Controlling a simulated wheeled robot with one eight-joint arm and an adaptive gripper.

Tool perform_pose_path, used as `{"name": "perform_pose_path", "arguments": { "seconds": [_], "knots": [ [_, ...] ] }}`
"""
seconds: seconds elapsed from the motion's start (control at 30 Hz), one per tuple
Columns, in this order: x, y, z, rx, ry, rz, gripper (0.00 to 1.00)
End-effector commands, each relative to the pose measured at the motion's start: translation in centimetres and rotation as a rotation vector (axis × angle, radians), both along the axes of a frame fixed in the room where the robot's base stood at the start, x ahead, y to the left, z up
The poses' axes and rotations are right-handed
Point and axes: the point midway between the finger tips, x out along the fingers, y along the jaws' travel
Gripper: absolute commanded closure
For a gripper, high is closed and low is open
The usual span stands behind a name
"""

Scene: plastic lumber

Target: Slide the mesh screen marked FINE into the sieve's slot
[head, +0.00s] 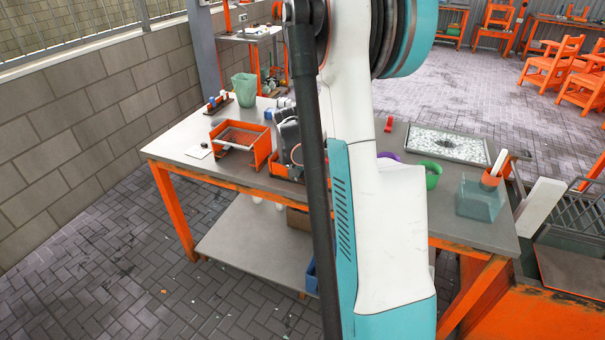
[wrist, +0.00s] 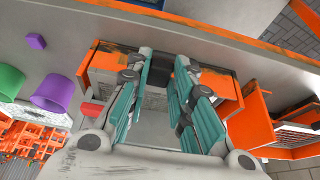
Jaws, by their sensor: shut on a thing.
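The orange sieve (head: 262,150) is an open box on the left half of the table, with a mesh-like bed inside; it also shows at the right edge of the wrist view (wrist: 258,122). My gripper (wrist: 163,66) has teal fingers that point at an orange holder (wrist: 108,66). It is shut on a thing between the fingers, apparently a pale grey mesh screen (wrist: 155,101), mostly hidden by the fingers. No FINE marking can be read. In the head view my arm hides the fingertips and most of the holder.
A green cup (head: 245,90) stands behind the sieve. A small white card (head: 198,152) lies to its left. Purple (wrist: 54,92) and green (wrist: 10,80) cups stand beside the holder. A speckled tray (head: 447,145) and a glassy container (head: 480,199) are at the table's right.

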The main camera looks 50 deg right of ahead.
Motion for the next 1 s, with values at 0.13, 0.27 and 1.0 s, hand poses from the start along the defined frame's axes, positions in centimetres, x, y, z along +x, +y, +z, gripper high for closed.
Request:
{"name": "perform_pose_path", "arguments": {
  "seconds": [0.13, 0.27, 1.0],
  "knots": [
    [0.1, -0.3, 0.0, 0.0, 0.0, 0.0, 1.0],
    [0.2, -0.6, 0.0, 0.0, 0.0, 0.0, 1.0],
    [0.9, -2.2, 0.0, 0.0, 0.0, 0.0, 1.0]
  ]
}}
